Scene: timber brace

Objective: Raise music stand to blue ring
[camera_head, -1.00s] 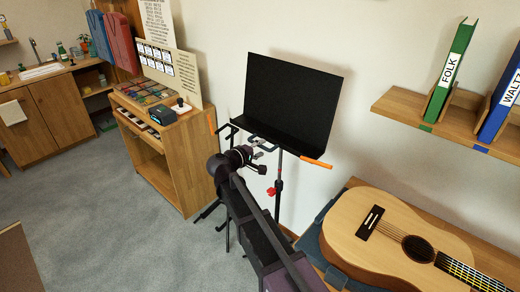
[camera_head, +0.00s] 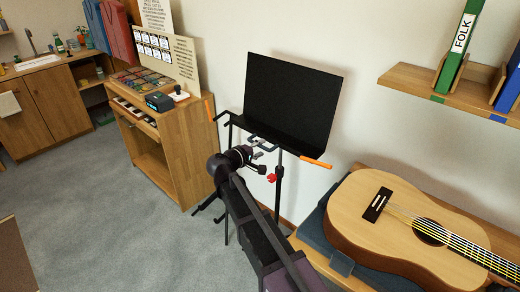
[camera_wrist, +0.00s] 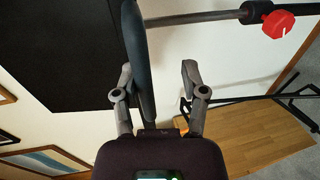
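The music stand has a black desk (camera_head: 292,100), with orange-ended arms along its lower edge. Below it, a red knob (camera_head: 271,178) sits on the dark pole. My gripper (camera_head: 257,157) is just below the desk's lower edge, in front of the pole. In the wrist view my gripper (camera_wrist: 157,82) has its fingers apart. A dark bar-like part (camera_wrist: 142,55), apparently the desk's lower edge, lies between them, close to the left finger and clear of the right. The pole (camera_wrist: 205,18) and knob (camera_wrist: 278,30) run sideways there. I see no blue ring on the pole.
A guitar (camera_head: 375,240) lies on a wooden bench at the right, close to the stand. A wall shelf (camera_head: 420,88) with folders is above it. A wooden cabinet (camera_head: 185,145) stands left of the stand. Grey carpet (camera_head: 80,215) is open at the left.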

